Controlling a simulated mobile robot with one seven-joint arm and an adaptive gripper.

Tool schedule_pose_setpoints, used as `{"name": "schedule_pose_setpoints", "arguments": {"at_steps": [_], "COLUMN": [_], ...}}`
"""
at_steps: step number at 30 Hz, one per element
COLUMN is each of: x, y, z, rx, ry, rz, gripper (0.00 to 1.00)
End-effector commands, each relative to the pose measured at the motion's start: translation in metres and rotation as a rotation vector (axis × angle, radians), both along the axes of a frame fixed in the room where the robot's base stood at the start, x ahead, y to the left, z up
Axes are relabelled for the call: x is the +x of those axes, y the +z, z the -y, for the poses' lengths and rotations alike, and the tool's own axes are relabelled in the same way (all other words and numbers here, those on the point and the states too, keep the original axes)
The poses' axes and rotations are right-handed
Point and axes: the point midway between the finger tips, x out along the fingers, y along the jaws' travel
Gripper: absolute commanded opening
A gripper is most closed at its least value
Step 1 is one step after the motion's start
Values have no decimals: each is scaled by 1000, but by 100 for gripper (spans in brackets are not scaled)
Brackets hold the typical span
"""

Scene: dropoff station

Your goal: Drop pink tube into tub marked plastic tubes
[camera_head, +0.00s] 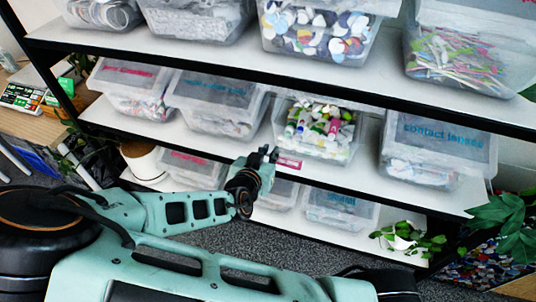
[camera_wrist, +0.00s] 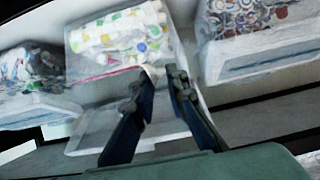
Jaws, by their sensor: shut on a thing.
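My gripper (camera_head: 268,154) is in front of the middle shelf, at the lower left of an open clear tub (camera_head: 320,152) holding mixed small tubes and caps, one of them pink (camera_head: 333,129). In the wrist view my gripper (camera_wrist: 160,78) has its fingertips a little apart, shut on a small pale thing (camera_wrist: 152,73) that I take for the pink tube; it is blurred and mostly hidden. The tub fills the upper middle of the wrist view, beyond the fingertips. A pink label (camera_head: 289,163) shows near its lower left; its words are unreadable.
A tub marked contact lenses (camera_head: 435,150) stands to the right, and a blue-lettered tub (camera_head: 215,100) to the left. The upper shelf edge (camera_head: 300,80) runs above the tub. A potted plant (camera_head: 143,160) is at left, and leaves (camera_head: 410,238) are low at right.

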Motion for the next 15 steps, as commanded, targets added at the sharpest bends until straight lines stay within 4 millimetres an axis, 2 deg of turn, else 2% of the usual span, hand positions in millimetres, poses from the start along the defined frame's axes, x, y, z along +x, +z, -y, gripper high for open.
{"name": "schedule_pose_setpoints", "arguments": {"at_steps": [15], "x": [70], "y": [-8], "z": [24], "rx": [0], "ry": [-2], "rz": [0], "gripper": [0]}}
